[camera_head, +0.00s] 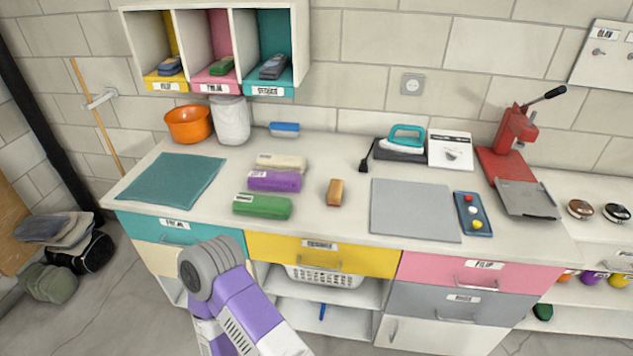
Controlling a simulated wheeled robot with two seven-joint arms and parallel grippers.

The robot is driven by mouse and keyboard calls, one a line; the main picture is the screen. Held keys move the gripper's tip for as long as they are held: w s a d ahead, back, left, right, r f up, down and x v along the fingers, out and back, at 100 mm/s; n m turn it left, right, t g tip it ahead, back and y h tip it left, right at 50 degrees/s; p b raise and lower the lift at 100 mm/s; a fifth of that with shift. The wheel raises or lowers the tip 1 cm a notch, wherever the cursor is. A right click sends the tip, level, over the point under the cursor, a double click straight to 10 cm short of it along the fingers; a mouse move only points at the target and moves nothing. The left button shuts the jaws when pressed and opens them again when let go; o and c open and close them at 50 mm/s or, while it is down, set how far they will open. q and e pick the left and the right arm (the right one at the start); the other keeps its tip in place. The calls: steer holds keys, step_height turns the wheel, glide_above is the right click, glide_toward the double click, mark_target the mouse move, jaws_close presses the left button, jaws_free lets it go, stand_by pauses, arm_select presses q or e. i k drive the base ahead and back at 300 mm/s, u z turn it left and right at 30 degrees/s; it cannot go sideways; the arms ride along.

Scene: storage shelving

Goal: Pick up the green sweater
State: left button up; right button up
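A folded green bundle with a pale label, which looks to be the green sweater (262,206), lies on the white counter (330,153). It is the front one of a row, in front of a purple folded bundle (274,181) and a cream one (281,162). Nothing holds it. A smaller green item (221,67) sits in the pink middle compartment of the wall shelf. A purple and grey link of my arm shows at the bottom, in front of the drawers and below the green bundle. Neither gripper's fingers are in view.
A wooden-looking block (335,192) and a grey mat (412,209) lie right of the bundles. A teal cloth (173,181) lies left. An iron (404,139) and red press (515,134) stand further right. Counter around the bundle's right side is free.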

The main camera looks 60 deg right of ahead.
mark_target(280, 208)
steer(key=z, duration=1.9)
